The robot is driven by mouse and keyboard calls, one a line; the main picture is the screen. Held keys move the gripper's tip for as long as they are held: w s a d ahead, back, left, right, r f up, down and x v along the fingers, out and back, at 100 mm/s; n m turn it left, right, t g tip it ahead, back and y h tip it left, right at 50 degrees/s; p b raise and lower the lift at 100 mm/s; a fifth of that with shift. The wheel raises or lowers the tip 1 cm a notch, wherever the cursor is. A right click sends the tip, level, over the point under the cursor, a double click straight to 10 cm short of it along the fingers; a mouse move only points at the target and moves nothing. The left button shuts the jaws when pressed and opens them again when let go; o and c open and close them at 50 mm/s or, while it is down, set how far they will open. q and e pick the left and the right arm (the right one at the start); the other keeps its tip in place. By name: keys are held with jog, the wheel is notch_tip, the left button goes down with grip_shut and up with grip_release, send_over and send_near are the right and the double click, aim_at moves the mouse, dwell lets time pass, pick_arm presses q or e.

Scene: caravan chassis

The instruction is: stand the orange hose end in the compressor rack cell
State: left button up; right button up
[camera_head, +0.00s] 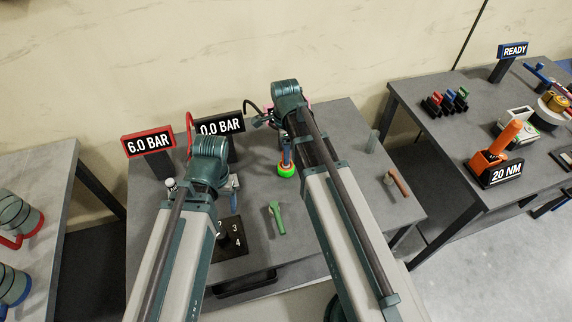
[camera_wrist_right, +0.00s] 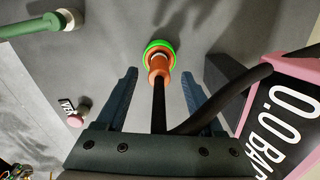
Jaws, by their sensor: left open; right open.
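The orange hose end (camera_wrist_right: 158,68) is between the open fingers of my right gripper (camera_wrist_right: 159,78) in the right wrist view, with a gap on both sides. A black hose runs from it back under the gripper. A bright green ring (camera_wrist_right: 160,47) surrounds its far end; in the head view this ring (camera_head: 287,171) is on the table below my right gripper (camera_head: 287,153). My left gripper (camera_head: 233,190) is open, partly hidden by its wrist. A dark block numbered 3 and 4 (camera_head: 236,249) is below it; I cannot tell whether this is the compressor rack, and its other cells are hidden.
A red 6.0 BAR sign (camera_head: 148,141) and a black 0.0 BAR sign (camera_head: 221,125) stand at the back. A green handle-like part (camera_head: 277,218) lies between my arms. A brown-orange part (camera_head: 399,183) lies at the right. Another table with a 20 NM sign (camera_head: 502,171) is further right.

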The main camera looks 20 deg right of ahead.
pick_arm(q)
notch_tip(320, 180, down, 3)
jog(key=shift+f+b, duration=0.15)
jog(key=shift+b, duration=1.05)
pick_arm(e)
notch_tip(320, 180, down, 3)
jog(key=shift+f, duration=0.15)
grip_shut()
